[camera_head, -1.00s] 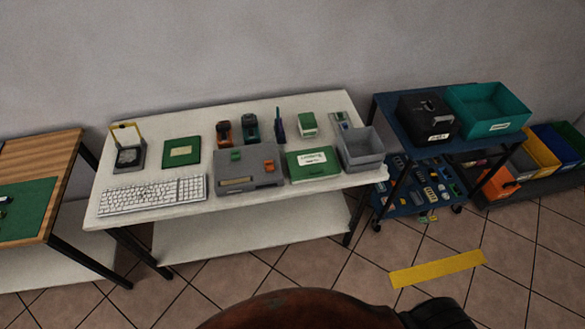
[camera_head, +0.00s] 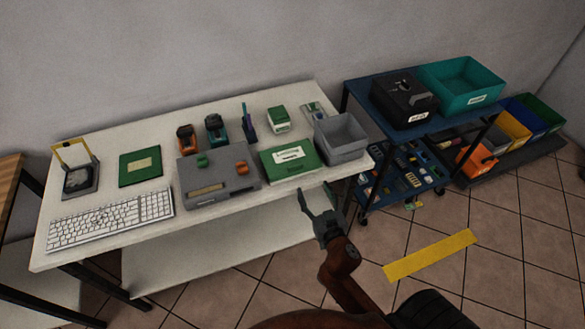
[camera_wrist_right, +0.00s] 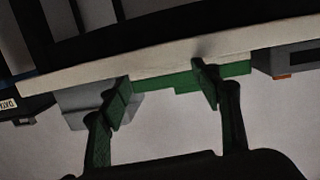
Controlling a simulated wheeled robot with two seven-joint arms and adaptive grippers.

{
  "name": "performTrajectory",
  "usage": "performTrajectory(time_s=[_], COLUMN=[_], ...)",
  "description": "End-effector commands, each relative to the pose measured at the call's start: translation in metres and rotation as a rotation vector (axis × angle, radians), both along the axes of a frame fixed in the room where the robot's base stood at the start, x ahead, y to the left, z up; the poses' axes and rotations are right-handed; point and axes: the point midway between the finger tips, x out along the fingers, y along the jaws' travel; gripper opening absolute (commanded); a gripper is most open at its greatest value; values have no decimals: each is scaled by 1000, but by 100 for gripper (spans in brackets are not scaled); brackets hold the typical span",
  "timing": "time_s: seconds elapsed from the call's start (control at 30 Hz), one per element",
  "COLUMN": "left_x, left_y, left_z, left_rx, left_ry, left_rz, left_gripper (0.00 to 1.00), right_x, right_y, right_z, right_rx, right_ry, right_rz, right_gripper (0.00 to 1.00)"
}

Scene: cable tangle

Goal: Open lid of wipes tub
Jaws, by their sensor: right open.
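I cannot tell for sure which thing is the wipes tub; a small white tub with a green top (camera_head: 278,120) stands at the back of the white table (camera_head: 110,235) and looks closest to one. Its lid looks shut. My right gripper (camera_head: 316,198) is open and empty, in front of the table's front edge at the right. In the wrist view the right gripper (camera_wrist_right: 163,82) faces the table edge (camera_wrist_right: 165,65), with a green labelled box (camera_wrist_right: 180,80) beyond its fingers. That box (camera_head: 289,158) lies flat near the front edge in the head view. My left gripper is not in view.
A grey bin (camera_head: 341,138) stands right of the green box, and a grey organiser (camera_head: 218,178) to its left. A blue cart (camera_head: 372,115) stands at the right.

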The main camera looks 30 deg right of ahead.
Motion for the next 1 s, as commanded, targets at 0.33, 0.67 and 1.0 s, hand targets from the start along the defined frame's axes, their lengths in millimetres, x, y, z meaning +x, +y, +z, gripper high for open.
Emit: performTrajectory(time_s=[0.33, 0.67, 1.0], left_x=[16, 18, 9], left_y=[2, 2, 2], left_z=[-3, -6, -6], left_rx=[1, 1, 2], left_ry=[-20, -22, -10], left_rz=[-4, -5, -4], left_gripper=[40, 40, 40], right_x=[34, 82, 97], right_y=[27, 14, 10], right_z=[51, 50, 49], right_rx=[-10, -10, -6], right_ry=[-162, -160, -159], right_rz=[90, 88, 87], right_gripper=[58, 58, 58])
